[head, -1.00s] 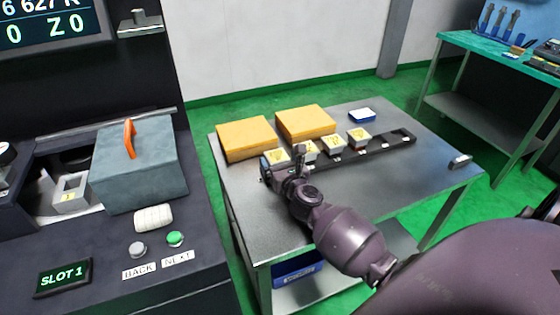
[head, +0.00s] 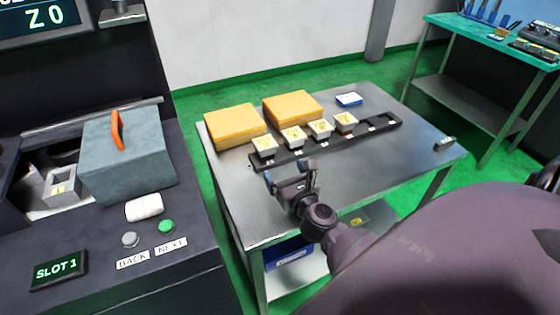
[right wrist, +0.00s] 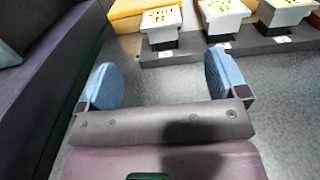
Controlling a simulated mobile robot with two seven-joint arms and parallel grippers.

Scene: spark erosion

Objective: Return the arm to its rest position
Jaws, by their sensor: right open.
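My right gripper (head: 289,172) is over the front left part of the metal table (head: 400,165). It is open and empty, with its blue fingertips apart in the right wrist view (right wrist: 163,85). It is a short way in front of the black rack (head: 372,131) and does not touch it. Several white blocks with yellow labels stand in the rack; the leftmost block (head: 263,146) is closest to the gripper and also shows in the right wrist view (right wrist: 162,25). My left gripper is out of view.
Two yellow boxes (head: 235,126) (head: 293,106) and a blue-white box (head: 349,99) lie behind the rack. A small metal piece (head: 444,144) lies at the table's right. The machine console with a grey orange-handled box (head: 130,165) stands at left. The table's front is clear.

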